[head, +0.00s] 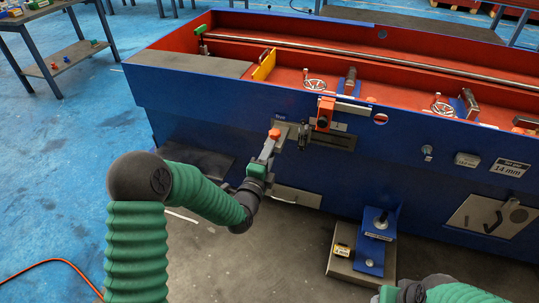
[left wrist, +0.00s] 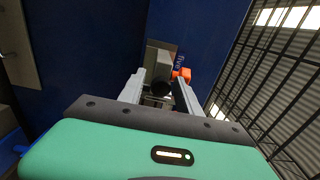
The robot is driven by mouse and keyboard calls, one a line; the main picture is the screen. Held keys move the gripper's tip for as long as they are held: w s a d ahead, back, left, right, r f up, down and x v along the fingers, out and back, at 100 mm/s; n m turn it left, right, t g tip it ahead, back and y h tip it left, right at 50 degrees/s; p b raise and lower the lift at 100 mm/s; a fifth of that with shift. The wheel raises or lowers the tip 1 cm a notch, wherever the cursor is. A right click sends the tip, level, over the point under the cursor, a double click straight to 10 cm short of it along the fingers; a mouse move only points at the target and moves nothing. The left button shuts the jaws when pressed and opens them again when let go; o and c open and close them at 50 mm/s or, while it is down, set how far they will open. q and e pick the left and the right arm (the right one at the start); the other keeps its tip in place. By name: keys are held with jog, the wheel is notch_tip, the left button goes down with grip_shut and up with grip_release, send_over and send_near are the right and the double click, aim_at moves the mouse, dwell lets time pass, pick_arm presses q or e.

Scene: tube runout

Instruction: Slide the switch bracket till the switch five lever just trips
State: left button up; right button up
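My left gripper (head: 270,142) reaches to the blue front wall of the machine, below a small label. Its two pale fingers also show in the left wrist view (left wrist: 160,84), standing apart with a gap between them. A grey block (left wrist: 157,58) and a dark round part lie beyond or between the fingers; contact cannot be told. An orange tip (left wrist: 181,73) shows by the right finger, beneath a label reading "five", and in the head view (head: 275,133). To the right, an orange bracket-like part (head: 325,110) with a dark knob hangs over a grey plate (head: 342,141). The switch lever is not clearly distinguishable.
The blue and red machine (head: 240,110) fills the centre and right. A blue angle bracket (head: 377,240) stands on a pale block on the floor below. My right arm shows only at the bottom right. A table (head: 70,55) stands at the far left.

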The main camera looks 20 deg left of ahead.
pick_arm(q)
grip_shut()
jog(key=shift+s+d+f, duration=0.1)
jog(key=shift+f, duration=0.1)
dwell(1.0)
